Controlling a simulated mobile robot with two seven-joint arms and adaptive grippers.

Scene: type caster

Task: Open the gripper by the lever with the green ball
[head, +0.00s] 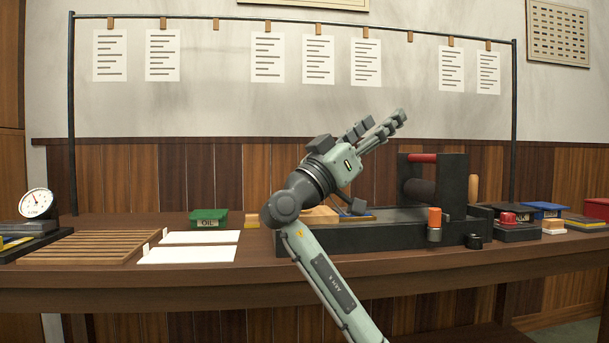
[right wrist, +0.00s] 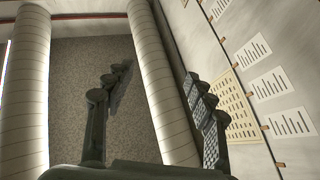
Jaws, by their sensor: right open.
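My right gripper (head: 384,121) is raised above the middle of the bench, its fingers pointing up and to the right, away from the bench. It is open and empty. In the right wrist view its two fingers (right wrist: 155,76) stand apart with only ceiling and wall behind them. The dark caster machine (head: 400,236) sits on the bench below and to the right of the gripper, apart from it. It has a black frame with a red bar (head: 423,158) and an orange-topped cylinder (head: 434,216). I see no lever with a green ball. My arm hides part of the machine. My left gripper is out of view.
On the bench (head: 150,275) are a slatted wooden rack (head: 90,247), white sheets (head: 187,255), a green oil box (head: 209,218) and a dial gauge (head: 36,203). Red-, blue- and black-topped boxes crowd the right end. Paper sheets hang from a rail behind.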

